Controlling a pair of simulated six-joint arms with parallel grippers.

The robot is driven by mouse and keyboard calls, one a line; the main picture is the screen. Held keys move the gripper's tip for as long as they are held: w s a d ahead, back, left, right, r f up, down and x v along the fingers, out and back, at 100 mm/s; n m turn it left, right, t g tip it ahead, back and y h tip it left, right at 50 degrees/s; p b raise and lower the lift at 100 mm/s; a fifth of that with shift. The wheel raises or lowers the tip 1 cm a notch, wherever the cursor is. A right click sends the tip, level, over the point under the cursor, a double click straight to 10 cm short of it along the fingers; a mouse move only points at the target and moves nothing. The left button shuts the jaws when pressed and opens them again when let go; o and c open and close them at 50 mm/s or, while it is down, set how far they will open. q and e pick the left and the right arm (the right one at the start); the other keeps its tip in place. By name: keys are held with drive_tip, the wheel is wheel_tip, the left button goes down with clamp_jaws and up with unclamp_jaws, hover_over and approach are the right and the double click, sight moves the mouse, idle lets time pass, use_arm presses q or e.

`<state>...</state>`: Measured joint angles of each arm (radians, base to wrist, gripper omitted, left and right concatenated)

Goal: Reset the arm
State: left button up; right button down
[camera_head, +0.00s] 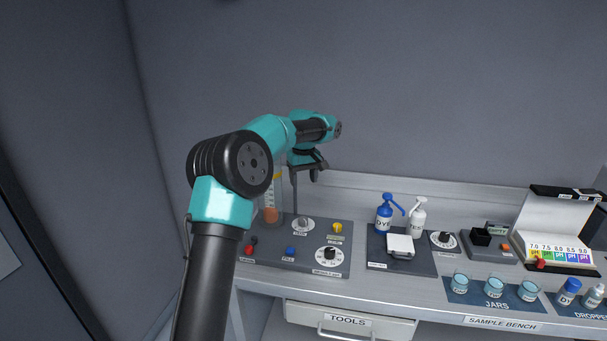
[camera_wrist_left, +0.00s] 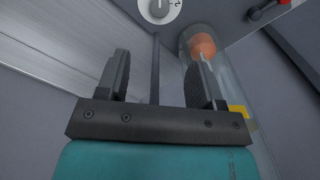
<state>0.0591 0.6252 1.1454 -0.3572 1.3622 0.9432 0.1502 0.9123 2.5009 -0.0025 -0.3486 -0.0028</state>
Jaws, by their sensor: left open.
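My left arm comes in from the lower left in the head view and bends over the back of the bench. Its left gripper (camera_head: 309,172) is up above the control panel (camera_head: 300,262), next to a thin upright post. In the left wrist view the gripper (camera_wrist_left: 163,72) has its two fingers well apart, with nothing held between them. A clear cylinder with orange content (camera_wrist_left: 204,46) shows behind the right finger; in the head view the cylinder (camera_head: 270,214) stands on the panel, partly hidden by my arm. My right gripper is not in view.
The panel has dials, a red knob (camera_head: 248,250) and a blue knob (camera_head: 291,251). To the right are a blue dye bottle (camera_head: 384,222), a white bottle (camera_head: 418,220), a pH chart (camera_head: 562,255) and glass jars (camera_head: 494,285). A TOOLS drawer (camera_head: 345,321) is below.

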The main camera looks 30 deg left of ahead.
use_arm(q)
drive_tip(key=shift+r, duration=0.9)
